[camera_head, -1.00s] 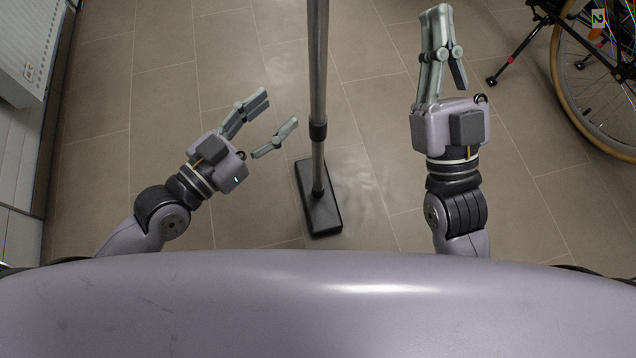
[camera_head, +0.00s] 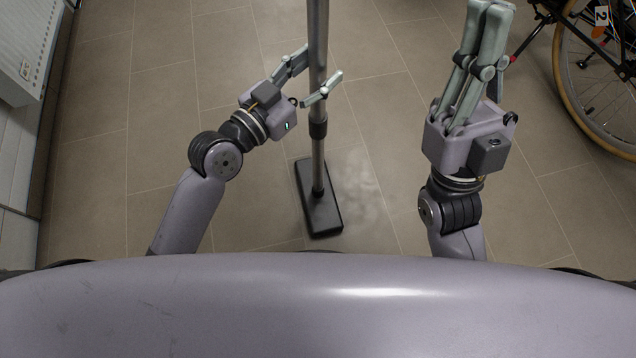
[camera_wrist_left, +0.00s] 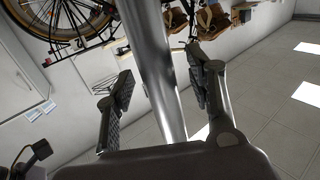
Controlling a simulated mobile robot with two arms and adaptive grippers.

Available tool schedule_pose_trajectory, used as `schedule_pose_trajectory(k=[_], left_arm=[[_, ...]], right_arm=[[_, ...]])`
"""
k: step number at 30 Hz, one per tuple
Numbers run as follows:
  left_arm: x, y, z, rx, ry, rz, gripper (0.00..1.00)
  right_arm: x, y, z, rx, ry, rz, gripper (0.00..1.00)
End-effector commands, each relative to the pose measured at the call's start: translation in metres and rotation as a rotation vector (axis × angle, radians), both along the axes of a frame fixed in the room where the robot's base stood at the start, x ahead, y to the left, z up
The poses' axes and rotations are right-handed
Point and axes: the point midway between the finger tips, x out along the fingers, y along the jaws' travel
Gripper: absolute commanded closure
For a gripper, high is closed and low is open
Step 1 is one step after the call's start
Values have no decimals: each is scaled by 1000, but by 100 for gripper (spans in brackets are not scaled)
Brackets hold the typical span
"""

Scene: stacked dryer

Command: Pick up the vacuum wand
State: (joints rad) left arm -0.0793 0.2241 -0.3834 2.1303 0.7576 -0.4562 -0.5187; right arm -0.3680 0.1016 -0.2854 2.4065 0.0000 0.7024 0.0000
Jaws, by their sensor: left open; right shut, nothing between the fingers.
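The vacuum wand (camera_head: 318,150) is a grey metal tube standing upright with a dark collar and a flat black floor head (camera_head: 320,215) on the tiles. My left gripper (camera_head: 320,73) is open at the tube, with one finger on each side. In the left wrist view the wand (camera_wrist_left: 155,70) passes between the two spread fingers of the left gripper (camera_wrist_left: 160,90), and gaps show beside it. The wand's upper end is out of the head view. My right gripper (camera_head: 493,8) is shut and empty, to the right of the wand and apart from it.
A bicycle (camera_head: 595,85) stands at the upper right, beyond my right gripper. A white radiator (camera_head: 25,45) is on the wall at the upper left. The tiled floor (camera_head: 110,150) around the wand is clear.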

Motion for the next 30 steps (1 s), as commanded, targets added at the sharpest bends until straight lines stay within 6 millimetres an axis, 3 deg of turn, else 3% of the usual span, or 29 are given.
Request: schedule_pose_trajectory(k=[10, 30], left_arm=[[5, -5, 0, 1, 1, -1, 50], [5, -5, 0, 1, 1, -1, 95]], right_arm=[[-7, -1, 2, 11, -36, 2, 100], [-7, -2, 2, 11, -36, 1, 100]])
